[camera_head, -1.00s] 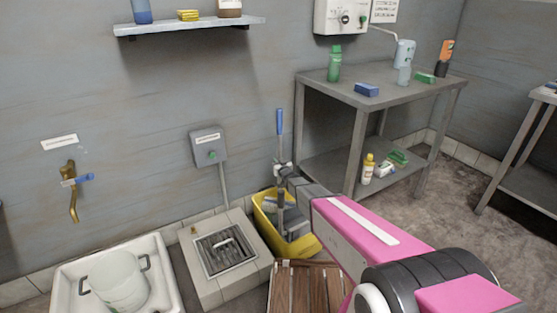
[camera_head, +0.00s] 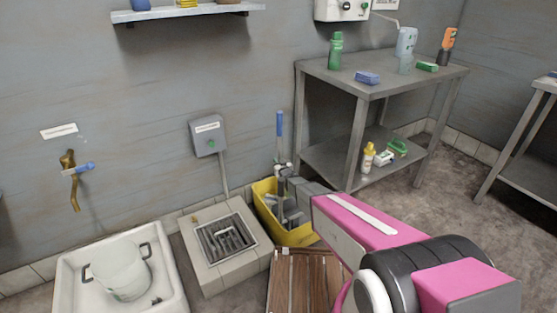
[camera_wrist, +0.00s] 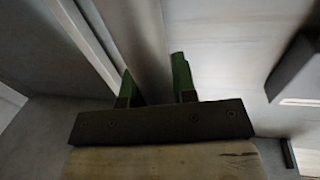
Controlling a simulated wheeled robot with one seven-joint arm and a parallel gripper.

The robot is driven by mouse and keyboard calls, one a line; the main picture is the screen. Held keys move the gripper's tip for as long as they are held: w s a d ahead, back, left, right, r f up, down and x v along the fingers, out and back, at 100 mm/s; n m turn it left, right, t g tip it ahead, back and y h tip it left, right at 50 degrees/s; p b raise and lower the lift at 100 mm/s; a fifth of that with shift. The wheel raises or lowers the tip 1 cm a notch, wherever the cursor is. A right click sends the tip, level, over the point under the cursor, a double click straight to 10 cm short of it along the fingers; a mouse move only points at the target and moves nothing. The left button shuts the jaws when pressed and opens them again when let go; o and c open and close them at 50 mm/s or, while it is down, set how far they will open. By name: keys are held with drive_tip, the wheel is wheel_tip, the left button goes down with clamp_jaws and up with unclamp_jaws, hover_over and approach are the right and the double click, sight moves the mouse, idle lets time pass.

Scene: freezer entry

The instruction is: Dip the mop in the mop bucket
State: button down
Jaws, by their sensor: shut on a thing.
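The mop stands nearly upright, its blue handle end (camera_head: 280,125) in front of the grey wall. My gripper (camera_head: 283,171) is shut on the mop's shaft below the blue part. In the wrist view, the green fingers of my gripper (camera_wrist: 155,88) sit either side of a grey shaft (camera_wrist: 142,40). The yellow mop bucket (camera_head: 268,224) stands on the floor beneath my gripper, and the shaft runs down into its outline. Grey parts show inside the bucket. I cannot make out the mop head or tell whether it touches water.
A low tiled block with a drain grate (camera_head: 226,238) stands left of the bucket. A wooden slatted platform (camera_head: 305,283) is in front. A steel table (camera_head: 380,88) stands behind right. A white basin (camera_head: 70,282) holding a pail (camera_head: 120,272) is at left.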

sight(281, 132)
wheel_tip(281, 132, down, 6)
drive_tip(key=shift+f, duration=0.2)
idle(0.6)
idle(0.3)
idle(0.9)
wheel_tip(281, 132, up, 26)
drive_tip(key=shift+r, duration=0.15)
idle(1.1)
drive_tip(key=shift+s, duration=0.1)
